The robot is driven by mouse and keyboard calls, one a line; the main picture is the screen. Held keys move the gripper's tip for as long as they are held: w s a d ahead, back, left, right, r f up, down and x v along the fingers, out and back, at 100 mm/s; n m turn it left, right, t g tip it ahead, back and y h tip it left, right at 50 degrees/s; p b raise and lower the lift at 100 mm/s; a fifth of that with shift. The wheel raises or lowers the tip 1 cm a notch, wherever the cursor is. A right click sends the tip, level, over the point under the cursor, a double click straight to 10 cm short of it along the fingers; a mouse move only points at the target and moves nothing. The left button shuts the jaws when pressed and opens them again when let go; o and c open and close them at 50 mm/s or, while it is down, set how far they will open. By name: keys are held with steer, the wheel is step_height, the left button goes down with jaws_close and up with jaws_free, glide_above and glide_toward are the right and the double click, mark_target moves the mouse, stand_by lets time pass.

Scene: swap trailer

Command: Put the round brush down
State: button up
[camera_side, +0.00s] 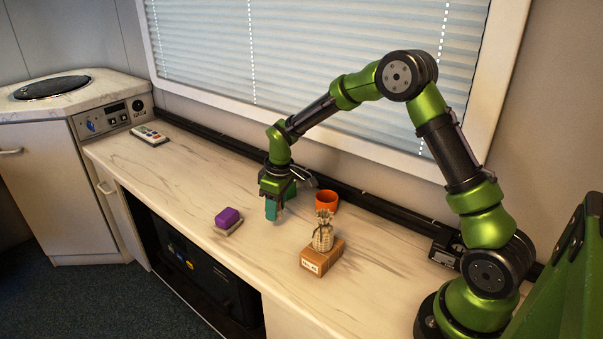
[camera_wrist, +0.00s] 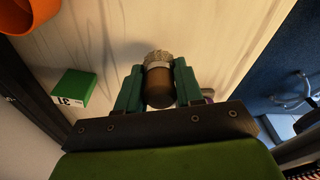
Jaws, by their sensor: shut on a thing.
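The round brush (camera_wrist: 158,85), a brown cylinder with a pale bristle end, sits between the two green fingers of my gripper (camera_wrist: 158,90) in the wrist view. My gripper is shut on it, and the bristle end points away from my palm towards the pale worktop. In the side view my gripper (camera_side: 274,209) hangs low over the middle of the worktop (camera_side: 190,185), and its fingers hide most of the brush. A shadow falls next to the bristles in the wrist view. I cannot tell whether the bristles touch the worktop.
An orange cup (camera_side: 326,200) and a green labelled box (camera_wrist: 74,87) stand close to my gripper. A tied sack-like bundle (camera_side: 323,235) stands on a brown box (camera_side: 322,258). A purple block (camera_side: 228,217) sits on a grey pad. A remote (camera_side: 149,134) lies far left.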

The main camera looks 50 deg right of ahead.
mark_target(281, 214)
steer(key=shift+f, duration=1.7)
steer(key=shift+f, duration=0.1)
steer(key=o, duration=1)
steer(key=r, duration=0.4)
steer(key=s+r, duration=0.1)
steer(key=r, duration=0.6)
steer(key=shift+s+d+r, duration=0.15)
steer(key=shift+d+r, duration=0.1)
steer(key=shift+r, duration=0.1)
steer(key=s+a+r+m+t, duration=0.3)
steer(key=s+a+r, duration=0.1)
steer(key=s+r, duration=0.7)
steer(key=s+a+m+t, duration=0.1)
steer(key=s, duration=0.3)
steer(key=s+a+m+t+y, duration=0.1)
steer(key=s+m, duration=0.1)
steer(key=s, duration=0.2)
steer(key=s+r+m, duration=0.1)
steer(key=s, duration=0.3)
steer(key=shift+s+a+r+t+y, duration=0.1)
steer(key=shift+s+a+t+y, duration=0.2)
steer(key=shift+s+a+t, duration=0.1)
